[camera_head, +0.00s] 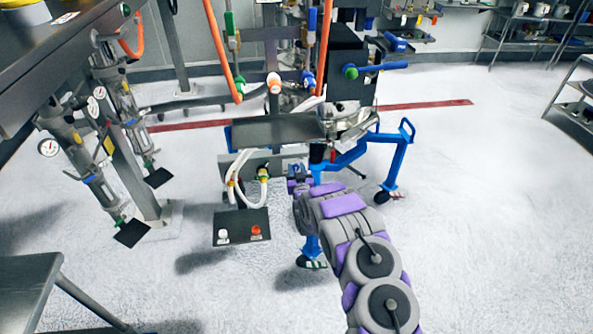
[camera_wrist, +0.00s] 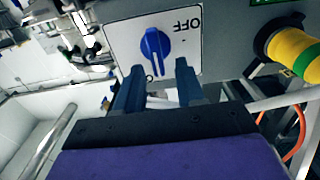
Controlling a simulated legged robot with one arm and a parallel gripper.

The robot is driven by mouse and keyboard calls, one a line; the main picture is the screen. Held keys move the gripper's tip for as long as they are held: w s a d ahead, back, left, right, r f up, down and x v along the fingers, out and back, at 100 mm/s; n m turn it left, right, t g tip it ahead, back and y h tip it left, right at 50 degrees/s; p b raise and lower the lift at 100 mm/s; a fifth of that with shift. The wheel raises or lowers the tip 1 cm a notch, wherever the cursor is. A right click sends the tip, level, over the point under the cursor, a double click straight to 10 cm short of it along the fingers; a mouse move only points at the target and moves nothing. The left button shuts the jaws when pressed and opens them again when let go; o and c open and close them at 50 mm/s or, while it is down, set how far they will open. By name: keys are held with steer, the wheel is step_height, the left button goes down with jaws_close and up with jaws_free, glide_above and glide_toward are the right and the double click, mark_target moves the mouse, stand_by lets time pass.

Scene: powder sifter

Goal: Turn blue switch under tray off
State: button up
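The blue switch (camera_wrist: 155,46) is a round knob on a white plate (camera_wrist: 187,62) with the word OFF, which appears upside down in the wrist view. The plate is on a grey panel. My gripper (camera_wrist: 158,80) points at the knob with its two dark fingers apart and nothing between them. The fingertips lie just below the knob in the picture; I cannot tell whether they touch it. In the head view the tray (camera_head: 275,130) is a dark flat surface on the machine, and my gripper (camera_head: 298,183) is below its right part. The switch is hidden there.
A yellow and green cylindrical connector (camera_wrist: 293,50) sticks out right of the switch plate. White hoses (camera_head: 232,180) hang left of my gripper. A black pedal plate (camera_head: 241,227) with white and red buttons lies in front. Blue machine legs (camera_head: 392,165) stand right. Floor at right is clear.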

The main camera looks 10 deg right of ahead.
jaws_close()
stand_by(0.3)
